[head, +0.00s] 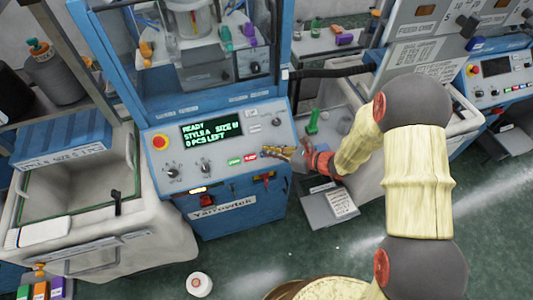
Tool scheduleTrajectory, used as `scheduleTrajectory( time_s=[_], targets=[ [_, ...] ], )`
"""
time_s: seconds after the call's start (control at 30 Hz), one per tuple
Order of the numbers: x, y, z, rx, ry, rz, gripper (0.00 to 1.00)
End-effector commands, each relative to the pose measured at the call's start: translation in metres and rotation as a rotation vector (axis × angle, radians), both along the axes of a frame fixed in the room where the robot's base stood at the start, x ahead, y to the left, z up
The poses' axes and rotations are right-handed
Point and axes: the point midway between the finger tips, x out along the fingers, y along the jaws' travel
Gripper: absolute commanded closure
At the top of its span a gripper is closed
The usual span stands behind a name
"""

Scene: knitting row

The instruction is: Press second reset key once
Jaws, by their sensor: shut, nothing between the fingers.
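The blue knitting machine's grey control panel (215,142) is in the middle of the head view. Its green-lettered display (211,131) reads READY, STYLE A and 0 PCS LEFT. Below the display's right end are a green key (234,161) and a red key (250,157). Pale keys (251,113) sit higher on the right. Their lettering is too small to read, so I cannot tell which is the second reset key. My gripper (266,152) is shut and empty, with its tips just right of the red key. I cannot tell whether they touch the panel.
A red stop button (159,142) and dark knobs (173,171) are on the panel's left. A white bin (100,205) stands left of the machine. Another machine's panel (500,75) is at the far right. A small white round thing (199,285) lies on the green floor.

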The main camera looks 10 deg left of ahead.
Motion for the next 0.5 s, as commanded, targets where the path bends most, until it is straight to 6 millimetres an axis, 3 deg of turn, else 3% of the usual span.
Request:
scheduleTrajectory(
  time_s=[0.5],
  targets=[
    [-0.009,-0.005,0.012,-0.001,0.001,0.0,1.0]
  ],
)
